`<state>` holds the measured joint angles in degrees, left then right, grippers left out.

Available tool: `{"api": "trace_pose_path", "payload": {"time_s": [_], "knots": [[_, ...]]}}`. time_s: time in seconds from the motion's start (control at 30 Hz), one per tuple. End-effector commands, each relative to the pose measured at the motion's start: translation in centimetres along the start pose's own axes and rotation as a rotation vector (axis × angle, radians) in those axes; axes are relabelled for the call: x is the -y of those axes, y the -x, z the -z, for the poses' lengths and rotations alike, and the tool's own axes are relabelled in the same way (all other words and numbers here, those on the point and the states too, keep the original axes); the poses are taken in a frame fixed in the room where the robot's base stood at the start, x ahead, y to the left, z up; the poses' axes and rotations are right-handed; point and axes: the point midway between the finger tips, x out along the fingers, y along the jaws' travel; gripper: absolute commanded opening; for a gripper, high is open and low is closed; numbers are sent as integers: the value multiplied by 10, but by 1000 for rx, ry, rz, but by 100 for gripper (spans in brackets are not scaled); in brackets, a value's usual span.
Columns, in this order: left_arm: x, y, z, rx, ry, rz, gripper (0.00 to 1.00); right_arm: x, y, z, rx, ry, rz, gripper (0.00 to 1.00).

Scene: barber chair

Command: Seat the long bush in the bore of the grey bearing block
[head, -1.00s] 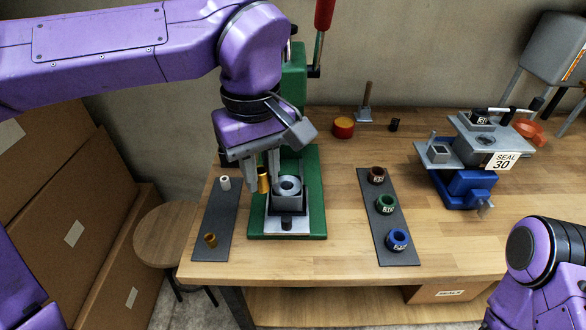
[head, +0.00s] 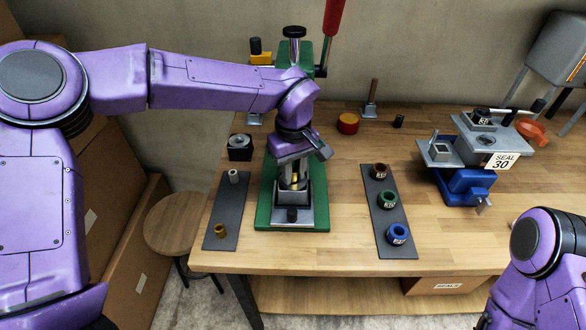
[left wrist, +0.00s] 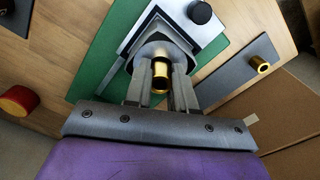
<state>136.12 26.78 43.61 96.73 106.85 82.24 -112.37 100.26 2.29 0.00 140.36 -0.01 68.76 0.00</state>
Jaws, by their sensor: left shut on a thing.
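The long bush (left wrist: 160,75) is a brass-coloured tube. My left gripper (head: 295,180) is shut on it, with one finger on each side, as the left wrist view shows. The grey bearing block (head: 295,197) stands on the green press base (head: 263,218). In the head view the bush sits over the middle of the block, roughly upright. The block also shows in the left wrist view (left wrist: 147,35). The fingers and bush hide most of the bore, so I cannot tell whether the bush's lower end is inside it. My right gripper is out of view.
A dark mat (head: 228,208) on the left bears a pale bush (head: 234,177) and a short brass bush (head: 221,230). Another mat (head: 405,245) on the right bears brown, green and blue rings. A blue vise (head: 468,185) stands further right. Bare tabletop lies between.

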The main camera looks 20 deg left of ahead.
Motion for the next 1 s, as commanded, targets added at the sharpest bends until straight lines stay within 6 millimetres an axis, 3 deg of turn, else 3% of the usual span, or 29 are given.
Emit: {"api": "trace_pose_path", "payload": {"time_s": [0.57, 0.6, 0.67, 1.0], "knots": [[2, -16, -1, 4, -2, 9, 0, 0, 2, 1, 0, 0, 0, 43], [2, -17, -2, 5, -2, 10, 34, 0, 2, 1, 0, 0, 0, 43], [3, -18, -2, 6, -2, 12, 50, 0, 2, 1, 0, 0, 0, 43], [4, -19, -2, 8, 3, 16, 50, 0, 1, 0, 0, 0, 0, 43]]}}
